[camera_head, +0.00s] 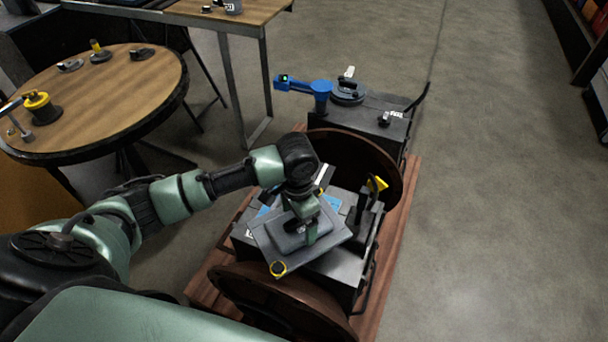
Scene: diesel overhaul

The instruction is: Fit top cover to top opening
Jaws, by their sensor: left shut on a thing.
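My left gripper (308,230) is shut on a grey, flat plate with a raised middle, which looks like the top cover (275,246). The cover lies over the top of the dark grey engine block (345,278) and is turned at an angle to the block's edges. I cannot tell whether it touches the block or hangs just above it. The top opening is hidden under the cover and my arm. Light blue patches show on the block beside the cover. My right gripper is not in view.
Brown round wheels (275,300) flank the block on a reddish wooden base (388,262). A dark upright part with a yellow piece (378,184) rises right of the cover. A blue tool (320,90) stands on the rear unit. A round table (110,118) holds small parts. Floor at right is clear.

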